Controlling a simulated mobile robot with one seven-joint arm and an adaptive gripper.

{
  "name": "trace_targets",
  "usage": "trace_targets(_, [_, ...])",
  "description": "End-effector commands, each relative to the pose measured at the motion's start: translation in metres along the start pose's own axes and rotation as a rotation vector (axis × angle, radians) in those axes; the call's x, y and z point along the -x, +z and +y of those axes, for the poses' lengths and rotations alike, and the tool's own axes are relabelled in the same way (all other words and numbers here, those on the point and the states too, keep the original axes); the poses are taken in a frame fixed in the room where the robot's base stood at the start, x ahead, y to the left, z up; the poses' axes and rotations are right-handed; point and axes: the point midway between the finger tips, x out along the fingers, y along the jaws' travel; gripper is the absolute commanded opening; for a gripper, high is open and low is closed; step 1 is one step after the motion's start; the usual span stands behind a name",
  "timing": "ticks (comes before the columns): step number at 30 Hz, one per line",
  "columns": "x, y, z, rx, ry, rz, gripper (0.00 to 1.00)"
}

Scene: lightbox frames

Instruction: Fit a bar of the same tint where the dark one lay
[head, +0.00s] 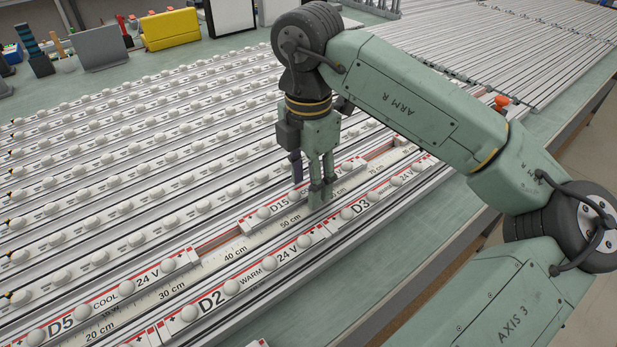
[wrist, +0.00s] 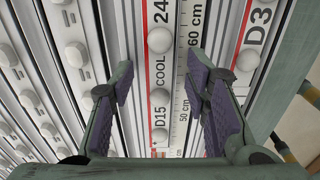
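A white bar marked D15 COOL 24 V (head: 267,213) with round white domes lies in the row in line with the D5 COOL bar (head: 105,302). Reddish-brown gaps show at its left end (head: 217,239) and beyond its right end (head: 385,154). I cannot tell whether it is fully seated. My gripper (head: 308,192) points down over it. In the wrist view the purple-padded fingers (wrist: 160,97) are apart, one on each side of the D15 bar (wrist: 158,75), with space visible between pads and bar. I make out no dark bar.
A ruler strip (head: 235,257) runs beside the row, with the D2 WARM bar (head: 208,303) and D3 bar (head: 365,206) in front. Many similar bar rows fill the left. A yellow block (head: 171,29) and grey panel (head: 98,47) stand behind.

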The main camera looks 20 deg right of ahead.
Motion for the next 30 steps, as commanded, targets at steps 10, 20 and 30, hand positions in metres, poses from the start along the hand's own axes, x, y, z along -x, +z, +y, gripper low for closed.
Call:
trace_targets(10, [0.004,0.0,0.0,0.0,0.0,0.0,0.45])
trace_targets(20, [0.059,0.001,0.001,-0.002,0.002,-0.005,0.45])
trace_targets(30, [0.116,0.0,0.0,-0.001,0.0,-0.002,0.45])
